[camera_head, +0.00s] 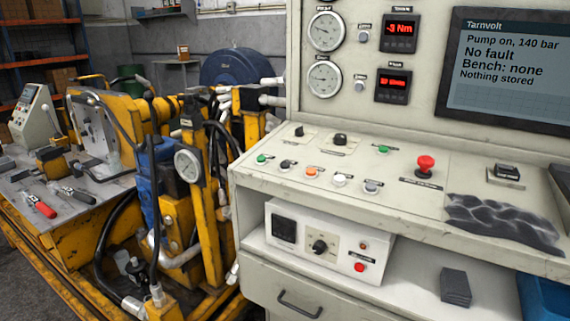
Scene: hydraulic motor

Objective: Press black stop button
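The cream control console (300,210) fills the right half of the head view. On its sloping panel, a small black button (286,164) sits in the front row between a green button (261,159) and an orange button (311,172). The button labels are too small to read. Neither of my grippers is in view.
A red mushroom button (425,165) stands up right of the row. Black selector knobs (340,139) and another green button (383,149) lie behind it. The screen (508,72) reads "Pump on, 140 bar", "No fault". A yellow hydraulic rig (205,190) stands left.

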